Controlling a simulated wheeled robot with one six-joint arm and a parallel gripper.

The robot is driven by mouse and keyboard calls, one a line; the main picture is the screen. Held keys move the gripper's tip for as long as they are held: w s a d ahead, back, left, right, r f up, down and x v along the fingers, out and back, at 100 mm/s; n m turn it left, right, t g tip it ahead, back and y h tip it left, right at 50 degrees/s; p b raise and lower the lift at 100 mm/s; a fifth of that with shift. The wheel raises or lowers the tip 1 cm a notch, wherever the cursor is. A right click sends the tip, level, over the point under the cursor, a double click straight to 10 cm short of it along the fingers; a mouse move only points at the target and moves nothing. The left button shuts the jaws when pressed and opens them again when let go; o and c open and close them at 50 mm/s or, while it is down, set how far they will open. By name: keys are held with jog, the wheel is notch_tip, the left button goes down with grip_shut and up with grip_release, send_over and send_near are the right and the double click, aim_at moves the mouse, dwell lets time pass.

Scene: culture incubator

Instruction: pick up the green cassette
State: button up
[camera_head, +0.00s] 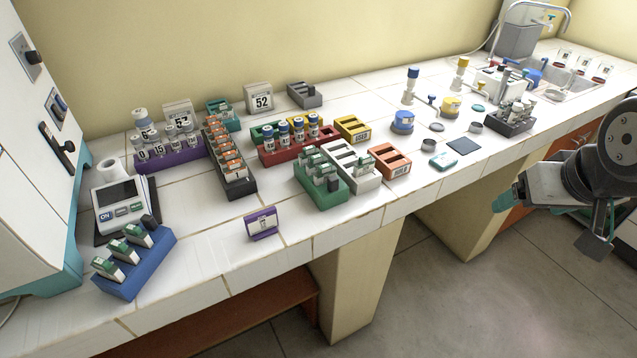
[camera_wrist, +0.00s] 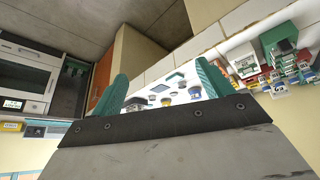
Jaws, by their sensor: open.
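Several cassettes with green faces (camera_head: 138,235) stand in a blue rack (camera_head: 150,272) at the front left of the bench. More green and white cassettes (camera_head: 320,165) stand in a green rack (camera_head: 322,198) near the middle front edge. I cannot tell which single one is the green cassette. My gripper (camera_head: 508,195) is at the right in the head view, out in front of the bench edge and well away from both racks. In the wrist view its two teal fingers (camera_wrist: 162,86) are spread apart, with nothing between them. The green rack (camera_wrist: 274,38) shows at the upper right there.
A black rack (camera_head: 238,188) of orange-marked cassettes, a white rack (camera_head: 365,182), an orange rack (camera_head: 390,162) and a purple sign (camera_head: 262,224) stand nearby. A scale (camera_head: 122,205) is behind the blue rack. Bare tiles lie around the sign.

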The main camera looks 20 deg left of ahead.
jog(key=w+a+f+n+t+y, duration=0.1)
jog(key=w+a+f+n+y, duration=0.2)
jog(key=a, duration=0.4)
jog(key=w+a+f+t, duration=0.1)
jog(key=w+a+f, duration=0.2)
jog(key=w+a, duration=0.35)
jog(key=n+t+y, duration=0.1)
jog(key=n+y, duration=0.3)
jog(key=y, duration=0.2)
send_near(333, 190)
jog(key=x, duration=0.6)
jog(key=shift+w+f, duration=0.1)
jog(key=shift+w, duration=0.1)
jog(key=shift+w+a+f, duration=0.1)
jog(key=shift+a, duration=0.2)
jog(key=x, duration=0.7)
jog(key=shift+w+r, duration=0.35)
jog(key=shift+w, duration=0.05)
jog(key=c, duration=0.8)
